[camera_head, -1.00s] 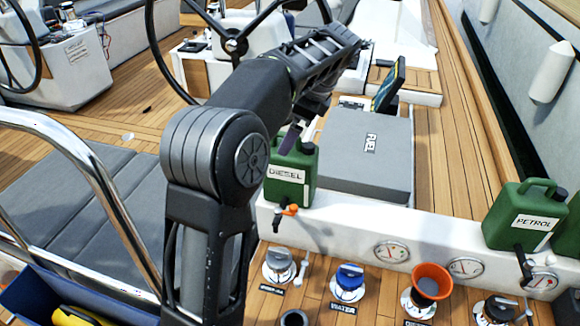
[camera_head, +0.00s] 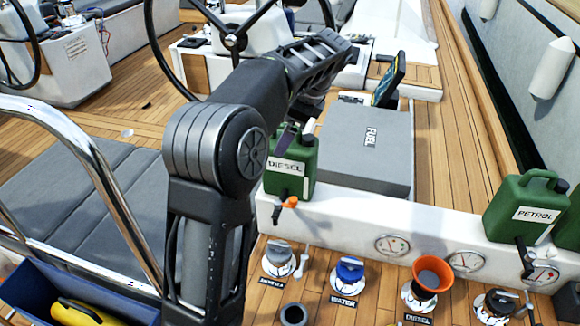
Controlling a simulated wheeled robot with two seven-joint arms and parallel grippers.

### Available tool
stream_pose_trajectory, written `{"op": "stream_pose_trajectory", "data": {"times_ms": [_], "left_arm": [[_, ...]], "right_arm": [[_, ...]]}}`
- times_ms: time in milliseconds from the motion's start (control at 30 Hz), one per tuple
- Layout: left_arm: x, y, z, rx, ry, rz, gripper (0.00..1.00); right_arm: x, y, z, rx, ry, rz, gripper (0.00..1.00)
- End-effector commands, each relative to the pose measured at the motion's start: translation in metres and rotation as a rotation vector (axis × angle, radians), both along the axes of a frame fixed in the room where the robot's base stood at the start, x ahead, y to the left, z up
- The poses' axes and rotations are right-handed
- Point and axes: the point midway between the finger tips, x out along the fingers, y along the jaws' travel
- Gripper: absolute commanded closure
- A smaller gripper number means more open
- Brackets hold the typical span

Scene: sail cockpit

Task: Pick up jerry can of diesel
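The green jerry can labelled DIESEL (camera_head: 285,168) stands upright on the white ledge, left of the grey FUEL box. Its left side and part of its top are hidden behind my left arm. My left gripper (camera_head: 288,137) points down at the top of this can, around handle height. The arm hides most of the gripper, so I cannot tell whether its fingers touch the handle or how wide they stand. My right gripper is out of view.
A green PETROL can (camera_head: 528,208) stands at the right end of the ledge, beside another green can. The FUEL box (camera_head: 368,155) is close right of the diesel can. An orange funnel (camera_head: 430,275) and deck caps are below. A steel rail (camera_head: 100,175) is at left.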

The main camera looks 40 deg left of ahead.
Motion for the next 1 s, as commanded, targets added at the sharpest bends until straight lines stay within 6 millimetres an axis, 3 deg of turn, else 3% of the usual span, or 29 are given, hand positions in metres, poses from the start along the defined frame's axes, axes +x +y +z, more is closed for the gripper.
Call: {"op": "stream_pose_trajectory", "data": {"times_ms": [300, 867, 1000], "left_arm": [[0.004, 0.016, -0.034, 0.0, 0.002, 0.001, 0.0], [0.004, 0.016, -0.035, 0.0, 0.0, 0.001, 0.0], [0.004, 0.016, -0.035, 0.0, 0.0, 0.001, 0.09]], "right_arm": [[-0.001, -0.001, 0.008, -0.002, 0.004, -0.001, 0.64], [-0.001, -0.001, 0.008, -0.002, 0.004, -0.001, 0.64], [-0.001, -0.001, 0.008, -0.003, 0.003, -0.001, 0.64]]}}
